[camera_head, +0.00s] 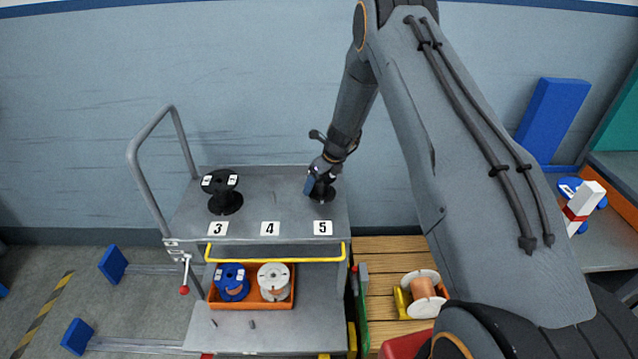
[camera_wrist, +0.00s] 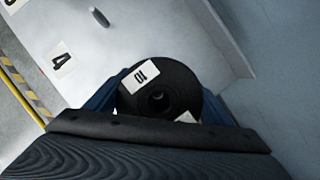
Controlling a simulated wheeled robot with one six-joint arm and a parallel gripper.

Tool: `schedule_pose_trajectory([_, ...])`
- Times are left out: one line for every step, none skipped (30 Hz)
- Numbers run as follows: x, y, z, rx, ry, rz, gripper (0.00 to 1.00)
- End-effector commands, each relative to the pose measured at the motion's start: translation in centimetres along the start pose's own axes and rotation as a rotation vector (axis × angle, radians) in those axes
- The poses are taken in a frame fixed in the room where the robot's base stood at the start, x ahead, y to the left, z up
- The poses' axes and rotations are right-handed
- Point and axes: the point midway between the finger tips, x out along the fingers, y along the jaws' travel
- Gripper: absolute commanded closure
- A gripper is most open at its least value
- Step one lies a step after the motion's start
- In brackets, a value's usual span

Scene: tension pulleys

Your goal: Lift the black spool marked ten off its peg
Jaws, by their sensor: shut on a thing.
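The black spool marked ten (camera_head: 323,193) is at the cart's far right, behind the label 5. In the wrist view the spool (camera_wrist: 181,83) faces me, with its white "10" label and dark centre hole showing. My gripper (camera_head: 318,183) reaches down to it from above. In the wrist view the blue fingers of my gripper (camera_wrist: 160,98) are on both sides of the spool and shut on it. The peg under the spool is hidden. I cannot tell whether the spool touches the cart top.
Another black spool (camera_head: 224,192) stands behind label 3. A bare peg (camera_head: 274,197) stands behind label 4. The grey cart (camera_head: 185,222) has a handle (camera_head: 147,140) at left. Below, an orange bin (camera_head: 262,303) holds a blue and a white spool. A wall is behind.

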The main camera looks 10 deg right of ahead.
Motion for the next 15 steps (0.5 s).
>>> schedule_pose_trajectory([-0.3, 0.0, 0.2, -0.001, -0.001, -0.001, 0.50])
schedule_pose_trajectory([-0.5, 0.0, 0.2, -0.001, -0.001, -0.001, 0.50])
schedule_pose_trajectory([-0.7, 0.0, 0.3, -0.001, -0.001, 0.000, 0.50])
schedule_pose_trajectory([-0.8, 0.0, 0.3, -0.001, -0.001, 0.000, 0.50])
schedule_pose_trajectory([-0.9, 0.0, 0.4, -0.001, -0.001, 0.000, 0.50])
schedule_pose_trajectory([-1.1, 0.0, 0.5, -0.001, -0.001, 0.000, 0.50])
schedule_pose_trajectory([-1.2, 0.0, 0.5, -0.001, -0.001, 0.000, 0.50])
schedule_pose_trajectory([-1.4, 0.0, 0.6, -0.001, -0.001, 0.000, 0.50])
schedule_pose_trajectory([-1.5, 0.0, 0.7, 0.000, -0.001, 0.000, 0.50])
schedule_pose_trajectory([-1.6, 0.0, 0.7, 0.000, -0.001, 0.000, 0.50])
schedule_pose_trajectory([-1.8, 0.0, 0.8, 0.000, -0.001, 0.000, 0.50])
schedule_pose_trajectory([-1.9, 0.0, 0.8, 0.000, -0.001, -0.001, 0.50])
schedule_pose_trajectory([-2.1, 0.0, 0.9, 0.000, -0.001, -0.001, 0.50])
schedule_pose_trajectory([-2.2, 0.0, 0.9, 0.000, -0.001, -0.001, 0.50])
schedule_pose_trajectory([-2.4, 0.0, 1.0, -0.001, -0.001, -0.001, 0.50])
